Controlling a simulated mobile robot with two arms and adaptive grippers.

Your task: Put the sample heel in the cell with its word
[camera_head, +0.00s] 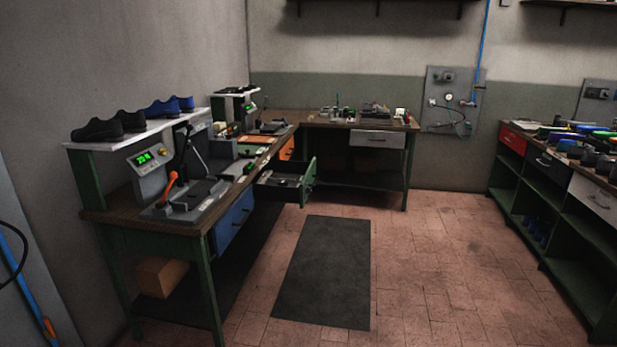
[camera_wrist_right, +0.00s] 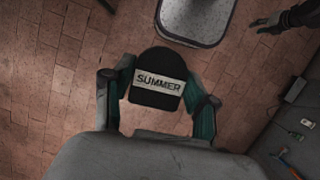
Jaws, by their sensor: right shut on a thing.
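The sample heel (camera_wrist_right: 157,92) is a black, rounded piece with a white label reading SUMMER, seen in the right wrist view. My right gripper (camera_wrist_right: 158,98) is shut on it, with one finger at each side, and holds it above the tiled floor. A dark jaw shape at the top right of that view seems to be my left gripper (camera_wrist_right: 276,22); its opening is too unclear to tell. Neither gripper shows in the head view. An open drawer (camera_head: 307,184) under the left bench holds small items, too small to make out. No cell words are readable.
A left workbench (camera_head: 150,222) carries a press (camera_head: 150,172) with a green display and a shelf of shoes (camera_head: 98,128). A back bench (camera_head: 338,125) and a right bench (camera_head: 573,195) hold small items. A dark mat (camera_head: 322,270) lies on open tiled floor.

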